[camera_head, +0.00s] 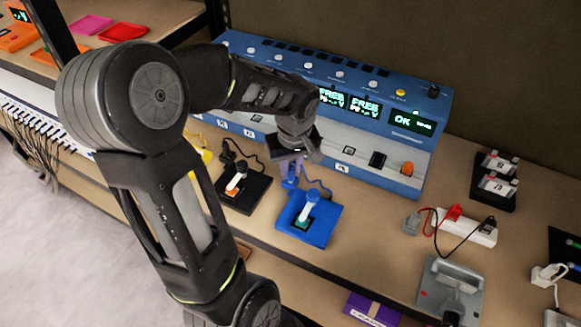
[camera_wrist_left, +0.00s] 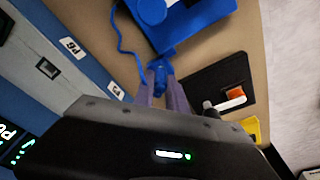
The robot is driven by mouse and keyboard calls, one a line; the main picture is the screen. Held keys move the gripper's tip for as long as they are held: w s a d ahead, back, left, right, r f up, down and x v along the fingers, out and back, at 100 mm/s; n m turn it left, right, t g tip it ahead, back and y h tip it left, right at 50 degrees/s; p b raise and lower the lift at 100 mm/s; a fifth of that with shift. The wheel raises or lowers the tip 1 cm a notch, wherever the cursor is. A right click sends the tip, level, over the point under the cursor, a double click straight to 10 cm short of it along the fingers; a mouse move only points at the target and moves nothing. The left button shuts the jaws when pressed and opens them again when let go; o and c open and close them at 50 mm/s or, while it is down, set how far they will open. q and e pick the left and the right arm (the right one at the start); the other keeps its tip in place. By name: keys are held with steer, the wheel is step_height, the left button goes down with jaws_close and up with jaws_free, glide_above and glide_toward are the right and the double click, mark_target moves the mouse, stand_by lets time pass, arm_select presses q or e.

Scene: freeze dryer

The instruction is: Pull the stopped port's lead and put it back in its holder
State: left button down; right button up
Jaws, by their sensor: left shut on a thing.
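My left gripper (camera_head: 291,163) is shut on a blue plug (camera_head: 290,182), held in front of the blue machine (camera_head: 395,165). In the left wrist view the fingertips (camera_wrist_left: 164,92) close around the plug (camera_wrist_left: 160,72), and its blue cord (camera_wrist_left: 128,50) curves away from it. The plug looks out of any port. Two displays read FREE and one reads OK. My right gripper is out of view.
A black holder (camera_head: 258,193) with an orange part sits left of the blue one, with a yellow one (camera_head: 206,155) behind my arm. To the right are a white power strip (camera_head: 470,230), a grey device (camera_head: 452,285) and a black rack (camera_head: 482,193). Bare bench lies right of the blue holder.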

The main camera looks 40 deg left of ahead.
arm_select(q)
steer(key=shift+f, duration=0.35)
steer(key=c, duration=1.3)
jaws_free()
steer(key=shift+r, duration=0.1)
steer(key=shift+s+d+r, duration=0.1)
steer(key=shift+d+r, duration=0.1)
steer(key=shift+r, duration=1.05)
steer(key=shift+s+d+r, duration=0.1)
steer(key=shift+d+r, duration=0.05)
steer(key=shift+r, duration=1.1)
steer(key=shift+s+d+r, duration=0.1)
steer(key=shift+d+r, duration=0.1)
steer(key=shift+r, duration=1.05)
